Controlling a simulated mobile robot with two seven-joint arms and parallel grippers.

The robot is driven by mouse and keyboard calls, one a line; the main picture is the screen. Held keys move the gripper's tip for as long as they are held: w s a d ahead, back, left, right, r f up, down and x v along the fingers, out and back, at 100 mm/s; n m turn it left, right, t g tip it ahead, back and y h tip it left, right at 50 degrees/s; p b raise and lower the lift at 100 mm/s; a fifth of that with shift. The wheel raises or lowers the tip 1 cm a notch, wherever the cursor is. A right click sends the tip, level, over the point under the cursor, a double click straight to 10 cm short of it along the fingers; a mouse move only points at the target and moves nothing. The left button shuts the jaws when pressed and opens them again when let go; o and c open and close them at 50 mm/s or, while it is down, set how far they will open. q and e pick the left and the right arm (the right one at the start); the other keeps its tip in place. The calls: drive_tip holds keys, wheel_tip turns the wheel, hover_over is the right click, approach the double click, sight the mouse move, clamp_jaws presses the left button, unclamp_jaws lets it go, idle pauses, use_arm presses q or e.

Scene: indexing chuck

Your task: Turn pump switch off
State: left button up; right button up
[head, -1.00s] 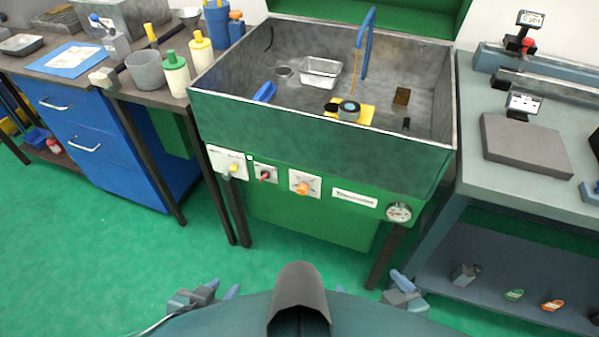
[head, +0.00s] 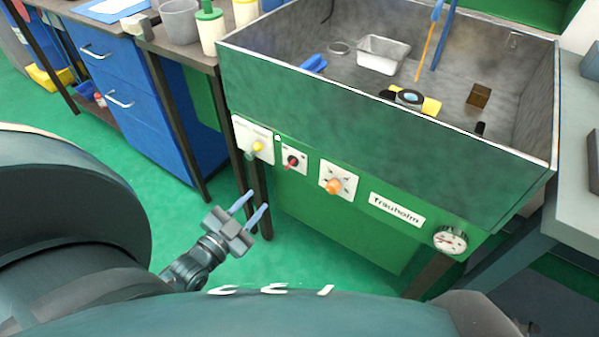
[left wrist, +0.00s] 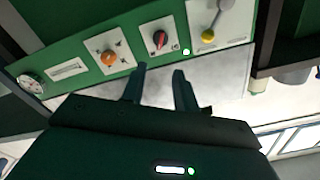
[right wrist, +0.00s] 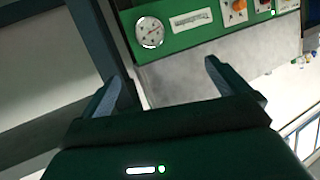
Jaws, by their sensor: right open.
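The front of the green sink unit carries a small white plate with a red-handled rotary switch (head: 292,162), beside a small lit lamp (head: 278,137). This looks like the pump switch; its label is not readable. It also shows in the left wrist view (left wrist: 160,40), beyond my fingers. My left gripper (head: 256,201) is open and empty, below and to the left of the switch, apart from it. In the left wrist view its fingers (left wrist: 158,75) point toward the panel. My right gripper (right wrist: 164,72) is open and empty in the right wrist view, near the pressure gauge (right wrist: 149,32).
A yellow knob (head: 258,146) is left of the switch and an orange knob (head: 334,186) right of it. The gauge (head: 450,240) is at the panel's right end. A table leg (head: 262,205) stands behind my left fingers. The sink wall (head: 380,140) rises above the panel.

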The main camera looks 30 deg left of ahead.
sight(288, 166)
use_arm(q)
drive_tip(key=w, duration=0.4)
drive_tip(key=w+b, duration=0.1)
drive_tip(key=w, duration=0.3)
drive_tip(key=w+d, duration=0.1)
drive_tip(key=w, duration=0.3)
drive_tip(key=shift+w+r, duration=0.1)
drive_tip(key=shift+w, duration=0.2)
drive_tip(key=shift+c, duration=0.4)
clamp_jaws()
